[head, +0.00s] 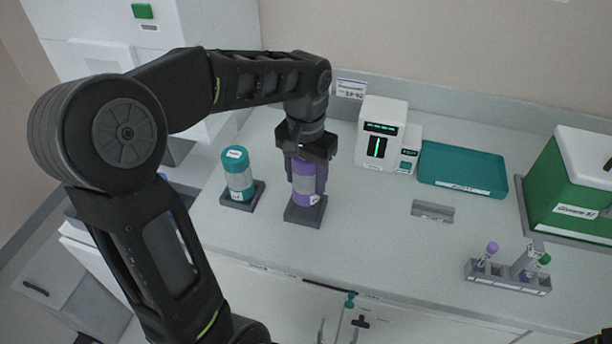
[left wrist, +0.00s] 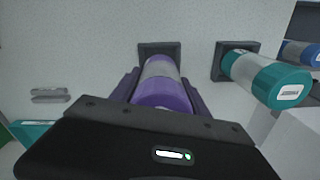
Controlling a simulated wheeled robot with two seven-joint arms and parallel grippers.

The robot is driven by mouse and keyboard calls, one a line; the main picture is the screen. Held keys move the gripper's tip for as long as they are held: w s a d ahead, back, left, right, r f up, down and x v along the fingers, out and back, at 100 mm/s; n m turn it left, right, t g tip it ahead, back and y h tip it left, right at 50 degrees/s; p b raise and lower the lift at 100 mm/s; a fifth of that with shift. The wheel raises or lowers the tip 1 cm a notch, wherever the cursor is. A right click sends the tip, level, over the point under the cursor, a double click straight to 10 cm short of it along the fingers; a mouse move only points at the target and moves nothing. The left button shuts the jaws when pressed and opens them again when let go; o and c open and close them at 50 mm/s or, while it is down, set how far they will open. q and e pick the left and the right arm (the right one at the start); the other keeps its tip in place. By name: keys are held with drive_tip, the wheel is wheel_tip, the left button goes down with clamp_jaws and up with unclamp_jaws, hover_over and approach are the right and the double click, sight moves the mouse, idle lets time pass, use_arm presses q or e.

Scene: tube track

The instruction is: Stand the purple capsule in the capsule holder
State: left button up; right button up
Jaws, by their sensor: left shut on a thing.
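The purple capsule (head: 303,186), with a pale grey middle band, is upright in the head view. My left gripper (head: 306,165) is shut on it from above, with a finger on each side. In the left wrist view the purple capsule (left wrist: 162,85) lies between the two fingers. A dark square capsule holder (head: 305,214) is directly under the capsule, and it also shows in the left wrist view (left wrist: 158,48). The capsule's lower end is at the holder; I cannot tell whether it is fully seated.
A teal capsule (head: 238,172) stands in another dark square holder (head: 242,199) to the left. Behind right are a white device (head: 382,135) and a teal tray (head: 462,169). A tube rack (head: 507,276) and a green box (head: 565,180) stand at the right. The front middle counter is clear.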

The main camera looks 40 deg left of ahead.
use_arm(q)
drive_tip(key=shift+f+b, duration=0.35)
drive_tip(key=shift+f, duration=0.05)
idle(0.5)
drive_tip(key=shift+f, duration=0.35)
drive_tip(key=shift+f+b, duration=0.2)
drive_tip(key=shift+b, duration=0.15)
drive_tip(key=shift+f+b, duration=0.65)
drive_tip(key=shift+f, duration=0.2)
drive_tip(key=o, duration=1.6)
